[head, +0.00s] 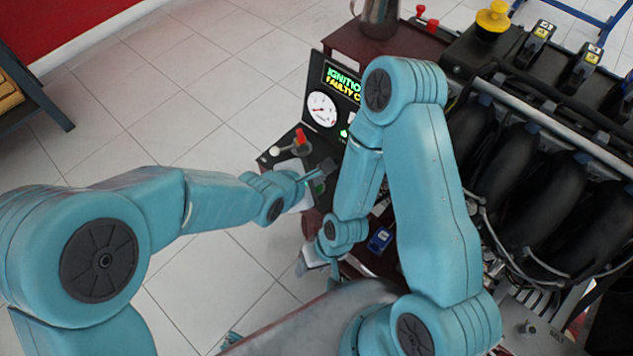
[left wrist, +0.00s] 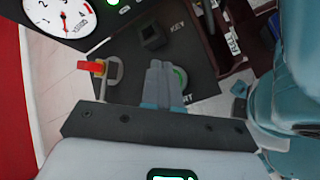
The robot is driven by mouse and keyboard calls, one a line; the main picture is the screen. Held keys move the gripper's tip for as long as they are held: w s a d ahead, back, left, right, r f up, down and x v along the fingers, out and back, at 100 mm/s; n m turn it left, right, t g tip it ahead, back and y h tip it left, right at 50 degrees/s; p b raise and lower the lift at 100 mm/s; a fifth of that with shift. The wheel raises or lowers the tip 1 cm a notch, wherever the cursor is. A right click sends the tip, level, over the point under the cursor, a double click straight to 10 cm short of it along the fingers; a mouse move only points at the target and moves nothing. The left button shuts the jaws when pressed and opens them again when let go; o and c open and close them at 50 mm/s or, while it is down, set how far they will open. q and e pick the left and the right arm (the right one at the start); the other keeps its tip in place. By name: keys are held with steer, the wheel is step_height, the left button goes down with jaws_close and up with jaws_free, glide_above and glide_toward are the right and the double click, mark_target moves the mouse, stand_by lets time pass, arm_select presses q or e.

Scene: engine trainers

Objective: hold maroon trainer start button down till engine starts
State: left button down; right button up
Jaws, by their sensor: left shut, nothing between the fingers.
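The maroon trainer (head: 352,42) stands at centre, with a black control panel facing my left arm. My left gripper (head: 325,170) is at this panel, shut and empty. In the left wrist view its closed fingertips (left wrist: 160,66) overlap the left side of the green start button (left wrist: 181,78), whose label is partly covered. I cannot tell whether the fingers touch or press it. The panel display (head: 342,82) shows partly hidden text, "IGNITIO" and "FAULTY C". My right gripper (head: 314,262) is low beside the trainer, partly hidden by my right arm; its opening is unclear.
A black key switch (left wrist: 152,36) and a red-handled lever (left wrist: 90,67) stand close to the button. A white gauge (head: 321,109) is above. The engine (head: 530,150) with black pipes fills the right. Tiled floor at left is free.

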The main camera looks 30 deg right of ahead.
arm_select(q)
steer(key=shift+f, duration=0.2)
stand_by(0.6)
steer(key=shift+f, duration=0.25)
steer(key=shift+f, duration=0.55)
stand_by(2.4)
stand_by(0.4)
steer(key=shift+r+p, duration=0.95)
steer(key=shift+r, duration=0.05)
steer(key=shift+r, duration=0.1)
step_height(320, 180, up, 5)
steer(key=p, duration=0.5)
steer(key=shift+p, duration=0.3)
